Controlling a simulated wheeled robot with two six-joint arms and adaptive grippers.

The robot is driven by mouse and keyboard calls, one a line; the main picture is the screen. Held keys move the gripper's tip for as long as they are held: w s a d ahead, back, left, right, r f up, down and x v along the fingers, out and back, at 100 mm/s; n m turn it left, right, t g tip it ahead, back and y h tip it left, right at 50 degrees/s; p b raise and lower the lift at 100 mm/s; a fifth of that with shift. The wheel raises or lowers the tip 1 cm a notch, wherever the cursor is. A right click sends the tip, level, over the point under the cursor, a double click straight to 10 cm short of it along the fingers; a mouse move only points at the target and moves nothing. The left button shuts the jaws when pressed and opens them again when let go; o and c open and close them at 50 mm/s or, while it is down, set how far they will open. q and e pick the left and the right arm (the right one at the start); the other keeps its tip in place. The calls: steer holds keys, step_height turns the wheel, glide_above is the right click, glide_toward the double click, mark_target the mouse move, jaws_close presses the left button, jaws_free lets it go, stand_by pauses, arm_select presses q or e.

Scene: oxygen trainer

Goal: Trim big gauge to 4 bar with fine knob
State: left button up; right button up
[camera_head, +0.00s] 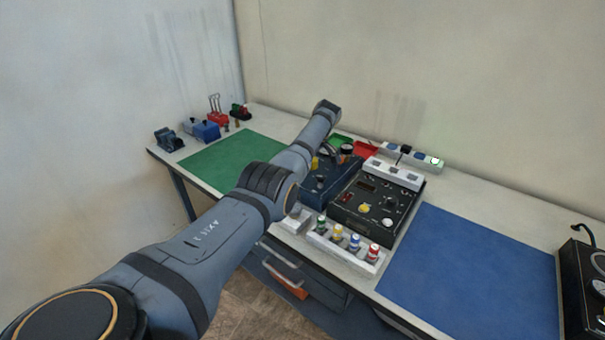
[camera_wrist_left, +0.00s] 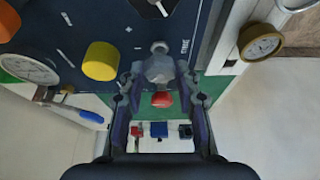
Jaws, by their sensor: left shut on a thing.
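The dark blue trainer panel (camera_head: 318,190) stands at mid-table, partly hidden behind my left arm; its face fills the upper part of the left wrist view (camera_wrist_left: 120,25). My left gripper (camera_wrist_left: 160,80) has its fingers on both sides of a grey knob (camera_wrist_left: 160,68) and is shut on it. I cannot tell from its markings whether this is the fine knob. A white-faced gauge (camera_wrist_left: 28,68) is at the left of the wrist view, and a brass-rimmed gauge (camera_wrist_left: 261,44) is at the right. Their readings are too small to tell. My right gripper is not in view.
A yellow knob (camera_wrist_left: 101,61) and a blue-handled lever (camera_wrist_left: 88,116) sit left of my gripper. A red part (camera_wrist_left: 162,99) shows between the fingers. A black instrument box (camera_head: 375,205) stands right of the panel. The blue mat (camera_head: 470,270) is clear.

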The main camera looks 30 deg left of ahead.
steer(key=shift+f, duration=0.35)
arm_select(q)
steer(key=o, duration=1.1)
steer(key=shift+o, duration=0.2)
steer(key=v, duration=1.2)
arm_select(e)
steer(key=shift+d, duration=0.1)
arm_select(q)
steer(key=shift+a, duration=0.1)
